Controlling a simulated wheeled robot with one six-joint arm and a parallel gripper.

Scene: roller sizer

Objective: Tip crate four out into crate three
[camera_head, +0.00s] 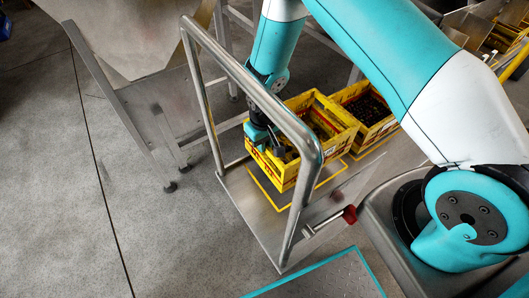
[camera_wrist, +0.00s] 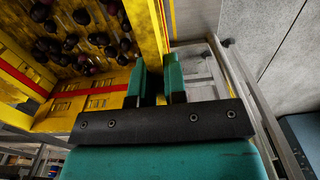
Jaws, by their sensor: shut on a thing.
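A yellow crate (camera_head: 287,172) with red stripes is over the trolley in the head view; no number is readable on it. My gripper (camera_head: 278,149) is shut on its near left wall. In the wrist view the crate wall (camera_wrist: 149,30) runs between the teal fingers of my gripper (camera_wrist: 158,82). Dark round fruit (camera_wrist: 75,40) lies inside this crate. The crate looks roughly level and seems raised above a yellow outline on the trolley. A second yellow crate (camera_head: 381,132), filled with dark fruit, stands just behind to the right. I cannot tell which crate is which number.
The steel trolley (camera_head: 236,190) has a tall tube handle (camera_head: 262,98) in front of the held crate. A steel hopper machine (camera_head: 140,30) stands at the upper left. More yellow crates (camera_head: 505,40) are at the upper right. The grey floor at left is clear.

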